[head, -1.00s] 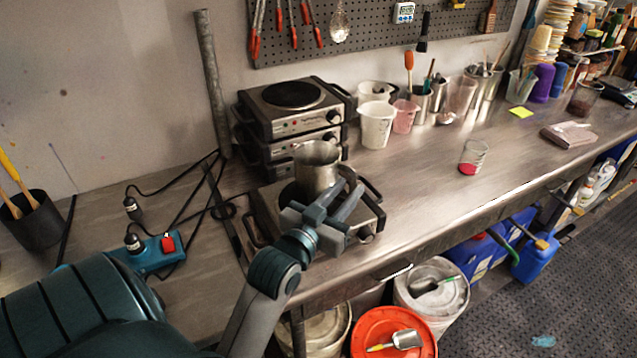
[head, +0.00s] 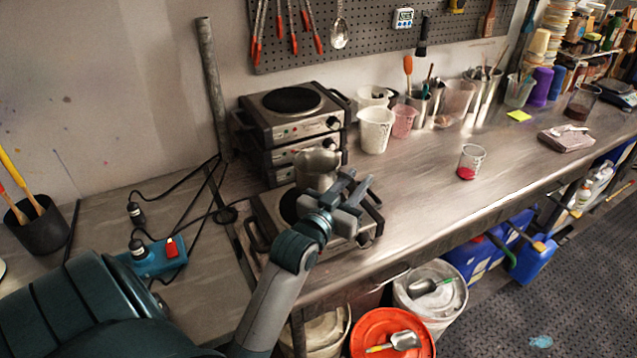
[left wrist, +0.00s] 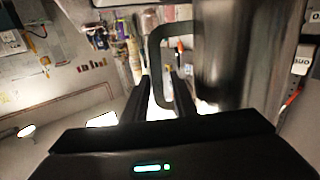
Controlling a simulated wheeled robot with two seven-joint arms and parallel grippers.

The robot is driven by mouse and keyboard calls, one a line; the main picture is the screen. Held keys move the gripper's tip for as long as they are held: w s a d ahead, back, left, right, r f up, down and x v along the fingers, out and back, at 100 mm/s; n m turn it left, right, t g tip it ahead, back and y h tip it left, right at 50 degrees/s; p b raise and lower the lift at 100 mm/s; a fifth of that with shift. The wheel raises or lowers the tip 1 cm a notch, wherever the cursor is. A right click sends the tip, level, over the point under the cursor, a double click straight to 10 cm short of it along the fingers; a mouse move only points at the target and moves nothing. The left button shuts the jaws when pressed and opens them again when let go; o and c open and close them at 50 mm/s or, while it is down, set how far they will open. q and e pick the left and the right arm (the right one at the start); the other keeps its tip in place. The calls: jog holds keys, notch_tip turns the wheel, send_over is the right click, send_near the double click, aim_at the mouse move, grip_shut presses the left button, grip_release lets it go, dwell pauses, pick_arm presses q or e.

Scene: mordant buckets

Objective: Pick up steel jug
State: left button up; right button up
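The steel jug (head: 316,169) stands upright on the front hotplate (head: 262,219) in the head view. Its lower part is partly hidden by my left gripper. My left gripper (head: 357,187) is at the jug's right side, by its handle. In the left wrist view the dark jug body (left wrist: 235,55) fills the right side, and its handle (left wrist: 157,65) reaches down between the two fingers (left wrist: 166,88). The fingers stand apart with a gap, and I see no clear grip on the handle. My right gripper is not in view.
Stacked hotplates (head: 292,118) stand close behind the jug. A white beaker (head: 375,130) and a pink beaker (head: 403,121) are to the right. A small glass with red contents (head: 470,162) stands farther right. Bare bench lies between it and the front hotplate.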

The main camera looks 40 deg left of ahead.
pick_arm(q)
jog(key=shift+w+a, duration=0.1)
jog(key=shift+w, duration=0.85)
grip_shut()
jog(key=shift+r, duration=0.1)
dwell(0.9)
